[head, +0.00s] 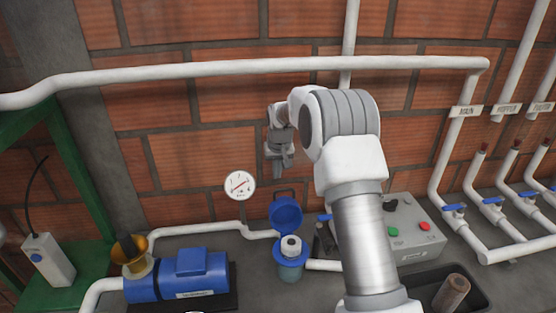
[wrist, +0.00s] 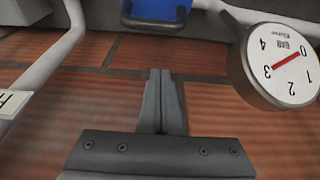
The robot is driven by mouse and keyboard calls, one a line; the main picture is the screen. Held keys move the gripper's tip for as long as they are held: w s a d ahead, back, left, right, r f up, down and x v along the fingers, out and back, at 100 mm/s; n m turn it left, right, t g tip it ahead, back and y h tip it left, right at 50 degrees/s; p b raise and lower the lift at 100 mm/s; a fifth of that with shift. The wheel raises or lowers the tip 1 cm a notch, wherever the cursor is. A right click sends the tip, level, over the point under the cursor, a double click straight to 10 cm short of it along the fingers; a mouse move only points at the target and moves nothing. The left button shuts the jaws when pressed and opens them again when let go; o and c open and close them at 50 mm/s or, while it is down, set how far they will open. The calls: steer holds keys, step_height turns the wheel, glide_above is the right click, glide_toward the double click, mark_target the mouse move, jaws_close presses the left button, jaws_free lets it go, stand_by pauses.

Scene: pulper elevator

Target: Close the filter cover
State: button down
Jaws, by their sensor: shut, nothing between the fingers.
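The blue filter cover (head: 286,213) stands open, tilted up at the back of the filter housing (head: 291,270). A white cartridge (head: 291,246) shows in the open top of the housing. The cover's dark handle (head: 283,192) sticks up at its upper edge. In the wrist view the blue cover (wrist: 160,30) and its handle (wrist: 153,24) are at the top edge, partly cut off. My gripper (head: 283,175) is above the cover, near the brick wall, pointing down. In the wrist view my gripper (wrist: 161,72) has its fingers together, empty and apart from the handle.
A round pressure gauge (head: 240,186) is left of my gripper and looms close at right in the wrist view (wrist: 285,65). A blue pump (head: 178,277) stands left of the filter. A control box (head: 410,228) and white pipes with blue valves (head: 453,208) are at right.

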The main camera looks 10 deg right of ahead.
steer(key=shift+s+f+p, duration=0.2)
steer(key=shift+s, duration=0.75)
steer(key=shift+s+f+p, duration=0.15)
steer(key=shift+s, duration=0.8)
steer(key=shift+b, duration=0.3)
